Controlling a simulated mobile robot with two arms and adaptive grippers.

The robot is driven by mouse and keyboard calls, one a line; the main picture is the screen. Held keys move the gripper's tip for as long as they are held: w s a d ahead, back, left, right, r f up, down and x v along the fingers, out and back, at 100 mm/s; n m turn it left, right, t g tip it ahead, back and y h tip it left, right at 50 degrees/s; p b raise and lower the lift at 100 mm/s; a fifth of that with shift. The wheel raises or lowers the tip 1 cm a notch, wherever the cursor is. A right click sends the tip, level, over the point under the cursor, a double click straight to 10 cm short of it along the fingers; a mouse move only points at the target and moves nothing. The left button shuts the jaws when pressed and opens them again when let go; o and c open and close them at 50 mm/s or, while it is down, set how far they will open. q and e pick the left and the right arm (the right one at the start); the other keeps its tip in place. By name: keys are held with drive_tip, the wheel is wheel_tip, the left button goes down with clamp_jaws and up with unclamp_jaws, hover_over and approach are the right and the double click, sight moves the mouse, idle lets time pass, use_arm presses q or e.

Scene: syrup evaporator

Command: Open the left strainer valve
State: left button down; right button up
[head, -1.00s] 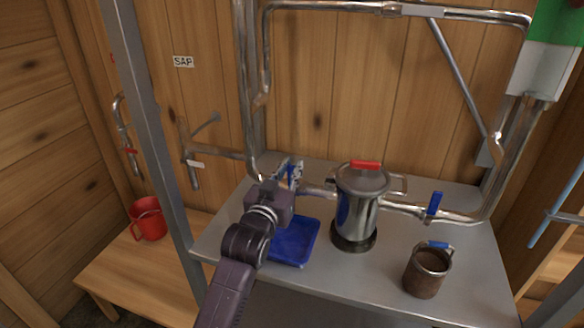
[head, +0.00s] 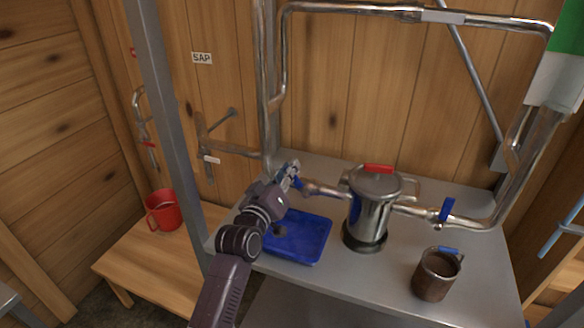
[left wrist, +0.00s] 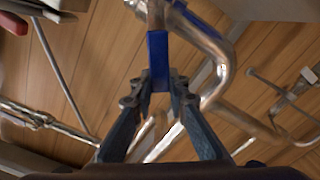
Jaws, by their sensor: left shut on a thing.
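The steel strainer pot (head: 368,210) with a red-handled lid stands on the grey metal shelf, with pipes on both sides. The left strainer valve (head: 318,190) is on the pipe left of the pot. Its blue handle (head: 298,184) is mostly hidden by my left gripper (head: 291,172) in the head view. In the left wrist view the blue handle (left wrist: 158,58) stands between the fingers of my left gripper (left wrist: 158,80), which are shut on it. The exact angle of the handle to the pipe is hard to tell. My right gripper is not in view.
A blue tray (head: 304,241) lies below the left valve. A second blue valve handle (head: 446,209) is right of the pot. A grey post (head: 165,125) and a red mug (head: 162,210) are at left.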

use_arm(q)
drive_tip(key=shift+a+f, duration=0.1)
idle(0.4)
drive_tip(key=c, duration=1.8)
unclamp_jaws()
drive_tip(key=shift+c, duration=0.2)
drive_tip(key=v, duration=1.2)
